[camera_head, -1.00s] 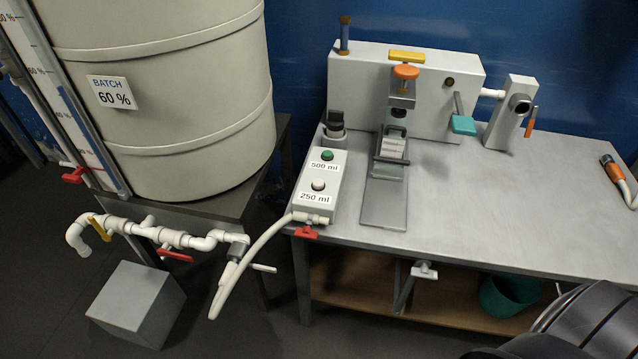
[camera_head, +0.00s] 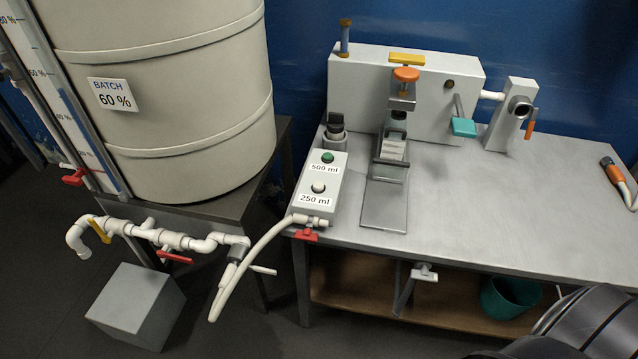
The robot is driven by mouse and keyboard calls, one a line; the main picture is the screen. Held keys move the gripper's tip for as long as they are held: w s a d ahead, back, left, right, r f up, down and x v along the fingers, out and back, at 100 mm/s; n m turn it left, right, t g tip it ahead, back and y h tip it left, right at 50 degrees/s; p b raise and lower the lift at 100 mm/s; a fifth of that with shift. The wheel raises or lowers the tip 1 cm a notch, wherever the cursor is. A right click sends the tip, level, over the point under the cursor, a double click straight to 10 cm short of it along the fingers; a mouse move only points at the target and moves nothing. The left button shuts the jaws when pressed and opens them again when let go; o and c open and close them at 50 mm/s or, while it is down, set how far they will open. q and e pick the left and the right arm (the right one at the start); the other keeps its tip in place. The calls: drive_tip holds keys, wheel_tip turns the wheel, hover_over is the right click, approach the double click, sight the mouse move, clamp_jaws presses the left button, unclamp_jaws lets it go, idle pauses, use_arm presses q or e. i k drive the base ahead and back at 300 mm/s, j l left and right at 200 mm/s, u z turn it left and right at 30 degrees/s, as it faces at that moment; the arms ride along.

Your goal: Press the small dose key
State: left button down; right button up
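The small dose key is a pale round button (camera_head: 318,188) above the label "250 ml" on a light grey dosing box (camera_head: 332,172). A green button (camera_head: 328,157) with the label "500 ml" sits above it on the same box. The box lies at the left end of the metal table. Nothing covers either button. Neither gripper shows. A dark rounded part of my own body shows at the lower right corner.
The metal table (camera_head: 500,215) carries a grey housing (camera_head: 360,85) with an orange knob (camera_head: 406,74) and a teal lever pad (camera_head: 463,127). A large tank (camera_head: 180,120) stands left. A white hose (camera_head: 262,243) hangs before the table. The table's right middle is clear.

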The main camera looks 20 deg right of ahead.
sight(318, 185)
drive_tip(key=i+j, duration=0.4)
drive_tip(key=i, duration=0.15)
drive_tip(key=i+j, duration=0.45)
drive_tip(key=i+z, duration=0.1)
drive_tip(key=z, duration=1.75)
